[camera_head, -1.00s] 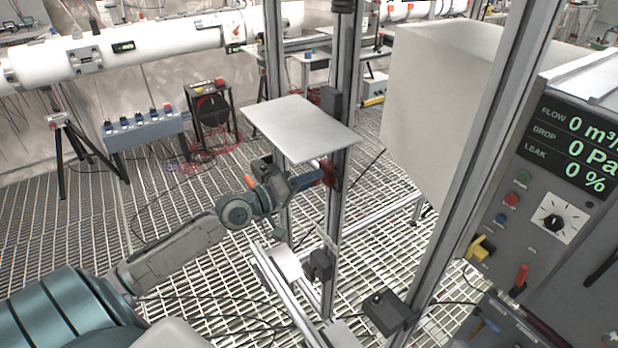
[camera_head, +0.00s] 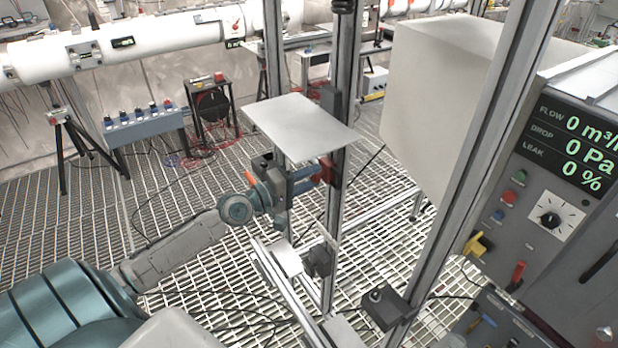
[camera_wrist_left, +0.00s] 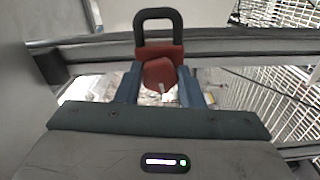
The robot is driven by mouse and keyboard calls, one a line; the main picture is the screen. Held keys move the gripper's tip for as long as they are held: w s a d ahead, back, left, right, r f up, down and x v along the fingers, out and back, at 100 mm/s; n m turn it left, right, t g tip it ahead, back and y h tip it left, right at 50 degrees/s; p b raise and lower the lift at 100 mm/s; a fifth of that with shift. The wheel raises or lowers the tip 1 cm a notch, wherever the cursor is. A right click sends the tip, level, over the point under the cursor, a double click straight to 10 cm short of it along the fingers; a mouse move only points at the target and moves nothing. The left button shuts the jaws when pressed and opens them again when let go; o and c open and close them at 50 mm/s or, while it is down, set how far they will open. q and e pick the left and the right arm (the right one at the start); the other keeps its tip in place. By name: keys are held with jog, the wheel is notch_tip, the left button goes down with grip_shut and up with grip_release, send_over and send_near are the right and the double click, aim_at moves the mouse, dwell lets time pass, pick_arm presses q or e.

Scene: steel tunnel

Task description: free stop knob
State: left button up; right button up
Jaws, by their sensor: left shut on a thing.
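The stop knob is a red piece (camera_head: 327,168) on the metal upright, just under the right edge of the flat grey plate (camera_head: 298,124). In the left wrist view the red knob (camera_wrist_left: 160,74) sits between the two blue fingers, with a black loop (camera_wrist_left: 158,24) above it. My left gripper (camera_head: 316,178) reaches in from the left below the plate and is shut on the knob; it also shows in the left wrist view (camera_wrist_left: 161,84). The fingers partly hide the knob. My right gripper is not in view.
Metal uprights (camera_head: 470,165) and a large pale box (camera_head: 440,110) stand to the right. A control panel (camera_head: 570,190) with a black dial is at the far right. A lower rail with a black clamp (camera_head: 320,262) lies below the gripper.

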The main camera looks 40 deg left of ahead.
pick_arm(q)
jog(key=o, duration=1)
jog(key=shift+b+v, duration=0.35)
jog(key=shift+v, duration=0.55)
jog(key=shift+p+v, duration=0.55)
jog(key=shift+v, duration=3.95)
